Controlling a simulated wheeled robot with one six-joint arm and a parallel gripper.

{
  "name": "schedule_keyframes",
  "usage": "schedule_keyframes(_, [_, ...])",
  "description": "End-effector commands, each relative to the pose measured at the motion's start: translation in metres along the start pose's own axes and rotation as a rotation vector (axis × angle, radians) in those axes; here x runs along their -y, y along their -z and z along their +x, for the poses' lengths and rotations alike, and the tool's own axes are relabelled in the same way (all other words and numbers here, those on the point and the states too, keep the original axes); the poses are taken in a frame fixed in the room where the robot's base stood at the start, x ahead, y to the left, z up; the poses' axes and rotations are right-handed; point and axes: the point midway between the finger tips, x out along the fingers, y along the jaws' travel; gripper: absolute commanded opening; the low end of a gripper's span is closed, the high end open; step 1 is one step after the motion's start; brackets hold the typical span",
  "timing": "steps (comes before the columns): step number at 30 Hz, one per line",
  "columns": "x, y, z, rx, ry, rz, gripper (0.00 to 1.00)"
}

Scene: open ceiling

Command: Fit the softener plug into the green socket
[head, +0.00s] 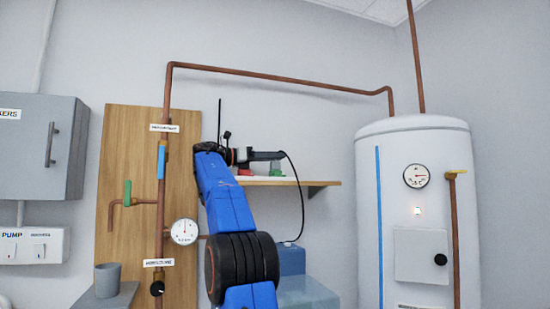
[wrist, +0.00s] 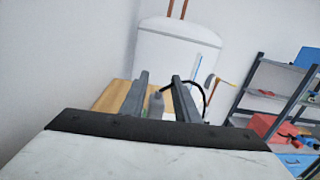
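My gripper (head: 278,155) is level over the wooden shelf (head: 318,184), pointing right. In the wrist view its two fingers (wrist: 161,82) stand apart. A grey upright piece (wrist: 156,103) shows between them, with a gap to the right finger. A black cable (head: 299,185) hangs from near the fingertips past the shelf edge; it also shows in the wrist view (wrist: 206,93). The plug body cannot be made out clearly. A small green part (head: 247,171), perhaps the green socket, sits on the shelf below the gripper, partly hidden.
A white tank (head: 412,200) stands right of the shelf. Copper pipes (head: 270,76) run above, and a wooden board with a gauge (head: 184,231) is left. Blue translucent containers (head: 305,293) stand below the shelf. In the wrist view, a rack (wrist: 268,90) is at right.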

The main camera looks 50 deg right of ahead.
Motion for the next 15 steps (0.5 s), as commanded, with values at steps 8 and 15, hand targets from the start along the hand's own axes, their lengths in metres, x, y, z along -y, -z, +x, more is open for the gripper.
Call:
schedule_keyframes(8, [-0.001, 0.0, -0.009, 0.0, -0.002, 0.0, 0.28])
schedule_keyframes(15, [-0.001, 0.0, -0.046, 0.0, -0.003, 0.001, 0.28])
